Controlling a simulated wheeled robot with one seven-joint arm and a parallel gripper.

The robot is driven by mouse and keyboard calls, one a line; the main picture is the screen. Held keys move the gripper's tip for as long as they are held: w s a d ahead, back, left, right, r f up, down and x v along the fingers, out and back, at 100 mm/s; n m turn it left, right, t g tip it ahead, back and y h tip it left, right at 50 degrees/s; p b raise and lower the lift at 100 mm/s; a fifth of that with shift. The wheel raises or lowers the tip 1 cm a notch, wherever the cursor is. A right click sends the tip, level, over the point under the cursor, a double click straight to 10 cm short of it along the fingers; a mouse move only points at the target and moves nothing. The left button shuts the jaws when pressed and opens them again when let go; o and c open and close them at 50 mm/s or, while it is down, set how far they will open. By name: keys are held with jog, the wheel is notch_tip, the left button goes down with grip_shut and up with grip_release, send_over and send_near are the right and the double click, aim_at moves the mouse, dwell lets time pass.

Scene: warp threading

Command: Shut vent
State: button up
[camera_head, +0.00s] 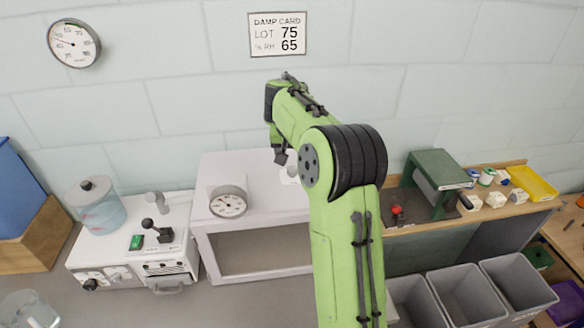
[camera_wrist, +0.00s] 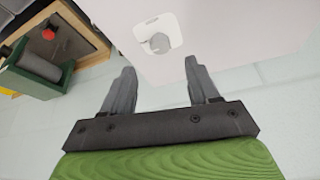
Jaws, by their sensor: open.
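A white plate with a round grey knob (camera_wrist: 160,43) lies on the pale top of a box-like cabinet (camera_head: 215,163). It may be the vent control; I cannot tell whether the vent is open or shut. In the head view the plate is mostly hidden behind my arm and gripper. My gripper (camera_wrist: 158,87) is open and empty, with its two grey fingers apart and the knob beyond the gap between them. In the head view my gripper (camera_head: 281,156) hangs over the right part of the cabinet top, apart from the knob as far as I see.
A round dial (camera_head: 228,202) stands at the cabinet's front left. A white machine (camera_head: 110,248) with a lever, green switch and clear tank stands to the left. A green device (camera_head: 440,170) sits on a wooden shelf to the right, above grey bins (camera_head: 465,295). The wall card reads RH 65.

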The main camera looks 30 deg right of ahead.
jog(key=x, duration=0.7)
jog(key=shift+w+d+f, duration=0.1)
jog(key=shift+w+f, duration=0.05)
jog(key=shift+f, duration=0.15)
jog(key=c, duration=1)
jog(key=shift+c, duration=0.2)
